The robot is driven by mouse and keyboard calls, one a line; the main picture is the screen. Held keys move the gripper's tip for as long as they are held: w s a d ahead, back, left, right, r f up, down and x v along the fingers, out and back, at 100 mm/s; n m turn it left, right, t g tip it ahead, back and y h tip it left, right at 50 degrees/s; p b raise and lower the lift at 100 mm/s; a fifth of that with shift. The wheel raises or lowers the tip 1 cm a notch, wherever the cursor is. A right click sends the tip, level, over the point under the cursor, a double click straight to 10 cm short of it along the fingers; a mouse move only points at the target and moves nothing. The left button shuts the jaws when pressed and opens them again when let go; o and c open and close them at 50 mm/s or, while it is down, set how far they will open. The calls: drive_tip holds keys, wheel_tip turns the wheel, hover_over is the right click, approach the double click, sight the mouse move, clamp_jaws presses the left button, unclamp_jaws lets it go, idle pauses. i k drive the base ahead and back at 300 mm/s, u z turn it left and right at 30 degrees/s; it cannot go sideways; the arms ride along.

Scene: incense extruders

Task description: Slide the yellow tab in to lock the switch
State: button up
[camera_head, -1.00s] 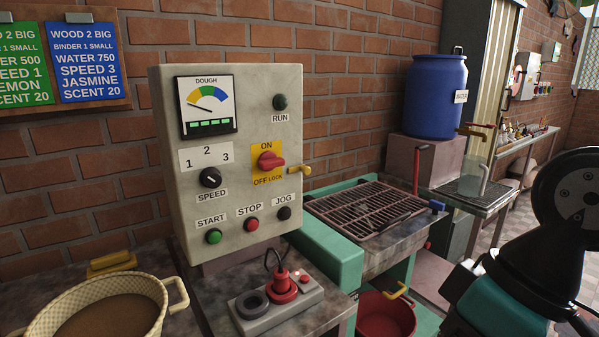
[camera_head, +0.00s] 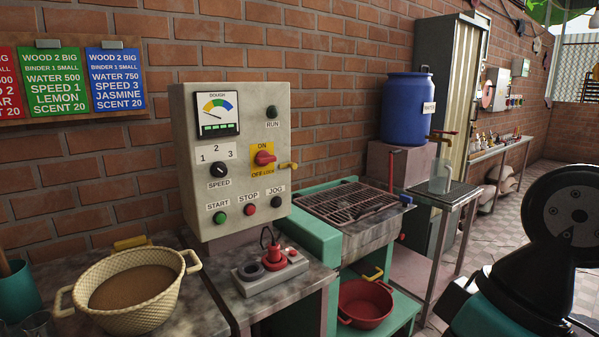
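The grey control box (camera_head: 240,180) stands against the brick wall. On its right half is a red rotary switch (camera_head: 264,158) on a yellow plate marked ON above and OFF-LOCK below. The red handle lies roughly sideways, so its exact setting is hard to tell. The yellow tab (camera_head: 289,166) sticks out past the box's right edge, beside the switch. My gripper is not in view. Only a dark, rounded part of my own arm shows at the lower right, well apart from the box.
A red plug on a grey socket block (camera_head: 268,272) sits in front of the box. A basket of brown powder (camera_head: 130,313) is at lower left. A grill (camera_head: 345,200), a red pot (camera_head: 366,304) and a blue barrel (camera_head: 405,110) are to the right. Floor shows at far right.

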sight(293, 166)
drive_tip(key=z, duration=0.25)
drive_tip(key=i, duration=1.15)
drive_tip(key=u, duration=0.8)
